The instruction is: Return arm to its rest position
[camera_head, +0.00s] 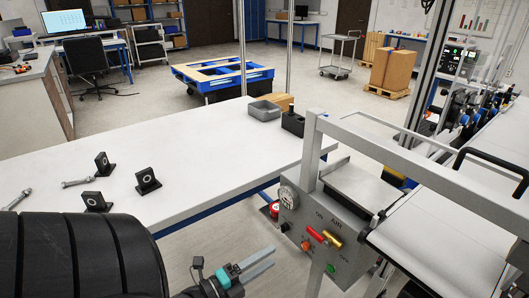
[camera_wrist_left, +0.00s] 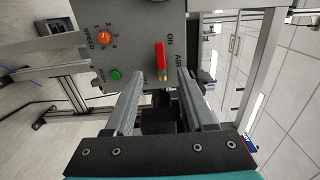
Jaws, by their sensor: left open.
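My left gripper (camera_head: 272,257) is low in the middle of the head view, in front of a grey control box (camera_head: 297,228). Its two grey fingers are apart with nothing between them. In the left wrist view the open fingers (camera_wrist_left: 157,75) point at the box, whose panel has a red lever (camera_wrist_left: 160,60) marked AIR and ON, an orange knob (camera_wrist_left: 104,37) and a green button (camera_wrist_left: 115,75). The red lever also shows in the head view (camera_head: 314,235), apart from the fingers. My right gripper is not in view.
A white table (camera_head: 215,160) left of the box holds several black brackets (camera_head: 147,181), bolts (camera_head: 77,183) and a grey bin (camera_head: 264,110). A grey frame (camera_head: 400,170) rises over the conveyor (camera_head: 440,225) at right. Open floor lies between the table and box.

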